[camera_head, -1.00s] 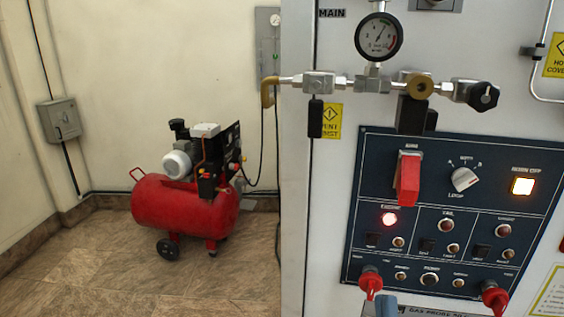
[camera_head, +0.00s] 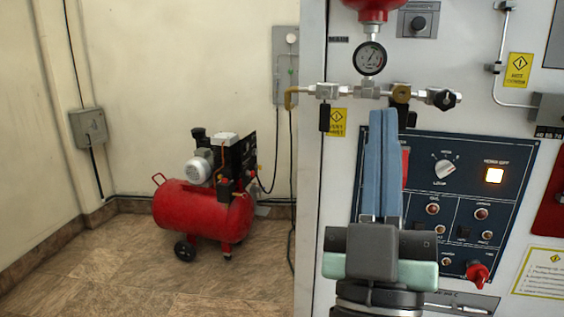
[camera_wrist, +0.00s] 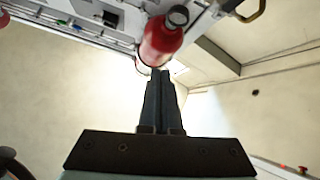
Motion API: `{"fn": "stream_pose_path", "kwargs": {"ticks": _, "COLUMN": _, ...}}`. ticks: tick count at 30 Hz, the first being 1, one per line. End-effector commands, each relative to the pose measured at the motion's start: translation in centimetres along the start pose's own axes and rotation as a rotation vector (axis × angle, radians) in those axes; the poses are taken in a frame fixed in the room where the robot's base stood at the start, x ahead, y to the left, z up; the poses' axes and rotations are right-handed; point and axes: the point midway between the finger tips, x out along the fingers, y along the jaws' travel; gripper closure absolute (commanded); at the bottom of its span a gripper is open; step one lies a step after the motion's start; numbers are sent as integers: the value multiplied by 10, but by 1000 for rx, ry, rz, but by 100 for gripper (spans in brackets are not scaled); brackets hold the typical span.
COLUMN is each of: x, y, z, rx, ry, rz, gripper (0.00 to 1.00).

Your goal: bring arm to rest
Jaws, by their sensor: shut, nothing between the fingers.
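My gripper (camera_head: 382,112) stands upright in front of the panel in the head view, its two blue fingers pointing up and pressed together with nothing between them. It hides part of the dark blue control panel (camera_head: 515,160) and most of a red switch cover. In the wrist view my gripper (camera_wrist: 160,72) shows as two dark fingers side by side. Their tips appear close to a red cylinder (camera_wrist: 160,42) in the picture; whether they touch it I cannot tell.
A pipe with a gauge (camera_head: 370,58) runs across the cabinet just above the fingertips. A red tank part (camera_head: 372,8) hangs above it. A red compressor (camera_head: 205,208) stands on the floor at left, with open floor before it.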

Motion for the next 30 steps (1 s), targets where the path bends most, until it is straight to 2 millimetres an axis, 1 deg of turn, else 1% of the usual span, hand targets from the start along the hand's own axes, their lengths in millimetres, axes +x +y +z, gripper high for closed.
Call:
{"fn": "stream_pose_path", "kwargs": {"ticks": 1, "x": 12, "y": -6, "z": -32, "rx": 97, "ry": 17, "rz": -13, "gripper": 100}}
{"fn": "stream_pose_path", "kwargs": {"ticks": 2, "x": 16, "y": -9, "z": -46, "rx": 151, "ry": 16, "rz": -23, "gripper": 100}}
{"fn": "stream_pose_path", "kwargs": {"ticks": 3, "x": 21, "y": -13, "z": -64, "rx": 219, "ry": 14, "rz": -40, "gripper": 100}}
{"fn": "stream_pose_path", "kwargs": {"ticks": 5, "x": 25, "y": -19, "z": -92, "rx": 319, "ry": 15, "rz": -71, "gripper": 100}}
{"fn": "stream_pose_path", "kwargs": {"ticks": 6, "x": 26, "y": -23, "z": -109, "rx": 382, "ry": 14, "rz": -95, "gripper": 100}}
{"fn": "stream_pose_path", "kwargs": {"ticks": 8, "x": 25, "y": -28, "z": -136, "rx": 474, "ry": 12, "rz": -135, "gripper": 100}}
{"fn": "stream_pose_path", "kwargs": {"ticks": 9, "x": 23, "y": -32, "z": -153, "rx": 529, "ry": 11, "rz": -163, "gripper": 100}}
{"fn": "stream_pose_path", "kwargs": {"ticks": 10, "x": 40, "y": -27, "z": -156, "rx": 512, "ry": -2, "rz": -156, "gripper": 100}}
{"fn": "stream_pose_path", "kwargs": {"ticks": 14, "x": 68, "y": -19, "z": -176, "rx": 502, "ry": -7, "rz": -152, "gripper": 100}}
{"fn": "stream_pose_path", "kwargs": {"ticks": 21, "x": 121, "y": -3, "z": -219, "rx": 499, "ry": -8, "rz": -152, "gripper": 100}}
{"fn": "stream_pose_path", "kwargs": {"ticks": 24, "x": 142, "y": 2, "z": -236, "rx": 498, "ry": -9, "rz": -152, "gripper": 100}}
{"fn": "stream_pose_path", "kwargs": {"ticks": 27, "x": 156, "y": 7, "z": -248, "rx": 498, "ry": -9, "rz": -152, "gripper": 100}}
{"fn": "stream_pose_path", "kwargs": {"ticks": 30, "x": 166, "y": 9, "z": -255, "rx": 497, "ry": -9, "rz": -152, "gripper": 100}}
